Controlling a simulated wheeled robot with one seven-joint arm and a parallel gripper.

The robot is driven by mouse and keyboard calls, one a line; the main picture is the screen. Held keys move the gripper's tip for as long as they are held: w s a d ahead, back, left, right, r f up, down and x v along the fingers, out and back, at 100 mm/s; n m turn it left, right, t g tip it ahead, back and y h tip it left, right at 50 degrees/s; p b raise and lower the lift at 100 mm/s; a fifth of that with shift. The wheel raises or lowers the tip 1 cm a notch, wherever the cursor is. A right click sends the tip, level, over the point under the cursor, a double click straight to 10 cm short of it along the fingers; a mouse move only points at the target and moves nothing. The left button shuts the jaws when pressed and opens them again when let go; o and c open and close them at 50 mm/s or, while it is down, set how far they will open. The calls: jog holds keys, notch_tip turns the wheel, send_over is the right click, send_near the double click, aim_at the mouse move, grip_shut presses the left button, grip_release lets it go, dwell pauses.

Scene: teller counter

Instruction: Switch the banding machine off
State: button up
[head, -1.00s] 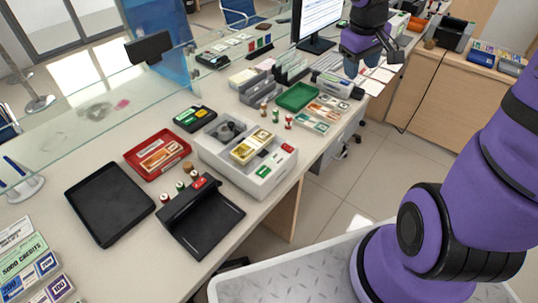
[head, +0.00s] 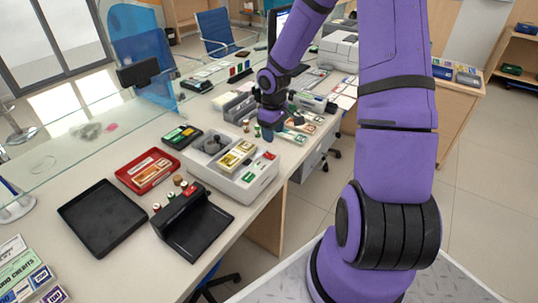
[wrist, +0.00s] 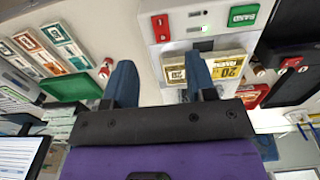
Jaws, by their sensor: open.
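The banding machine (head: 232,187) is a pale grey box on the counter, with a yellow banknote bundle (head: 237,157) on top. A red button (head: 269,156) and a green button (head: 248,177) sit at its right end. In the wrist view the red button (wrist: 161,28) and green button (wrist: 243,15) face the camera, with a small lit green dot (wrist: 206,28) between them. My gripper (head: 268,130) hangs just beyond the red-button end of the machine. Its blue fingers are apart and empty in the wrist view (wrist: 162,78), with the bundle behind them.
Left of the machine are a red tray (head: 148,170) with notes, an empty black tray (head: 102,216) and a black stand (head: 195,225) with a red button. Small banded rolls stand near it. Banknotes and a green tray lie beyond my gripper. A glass screen runs along the left.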

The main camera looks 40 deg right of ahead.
aim_at(273, 157)
notch_tip(273, 157, down, 9)
jog(key=shift+f, duration=0.2)
dwell(0.3)
jog(key=c, duration=0.9)
jog(key=shift+w+r+g+h, duration=0.15)
jog(key=shift+g+h, duration=0.1)
jog(key=shift+g, duration=0.45)
jog(key=shift+w+r+g+h, duration=0.15)
jog(key=shift+g+h, duration=0.1)
jog(key=shift+g, duration=0.45)
jog(key=shift+f, duration=0.1)
jog(key=o, duration=0.9)
